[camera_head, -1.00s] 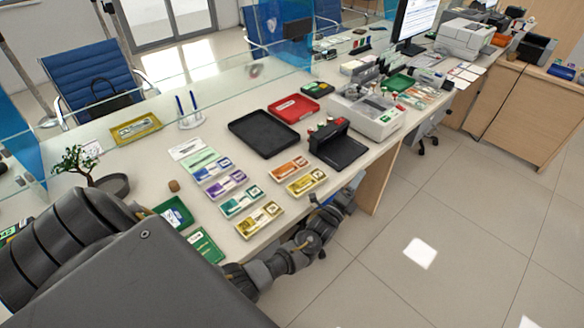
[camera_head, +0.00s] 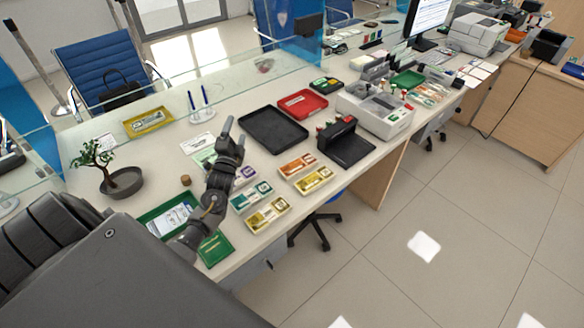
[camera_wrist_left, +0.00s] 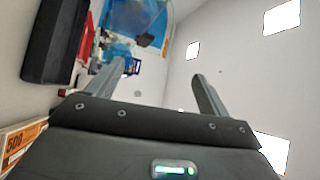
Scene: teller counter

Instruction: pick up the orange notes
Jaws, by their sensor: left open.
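The orange notes (camera_head: 297,165) lie flat on the counter, just behind the yellow notes (camera_head: 314,180) and in front of the black tray. In the left wrist view, a banded bundle with an orange edge and "500" on it (camera_wrist_left: 22,142) shows at the lower left, partly cut off; it appears to be the orange notes. My left gripper (camera_head: 234,134) is raised over the counter, left of the orange notes, with its fingers pointing up and away. It is open and empty, and its fingers also show apart in the left wrist view (camera_wrist_left: 150,88). My right gripper is out of view.
A black tray (camera_head: 272,130) and a red tray (camera_head: 302,104) lie behind the notes. A black device (camera_head: 346,145) stands right of them. Teal notes (camera_head: 250,196) and gold notes (camera_head: 267,215) lie near the front edge. A glass screen lines the back.

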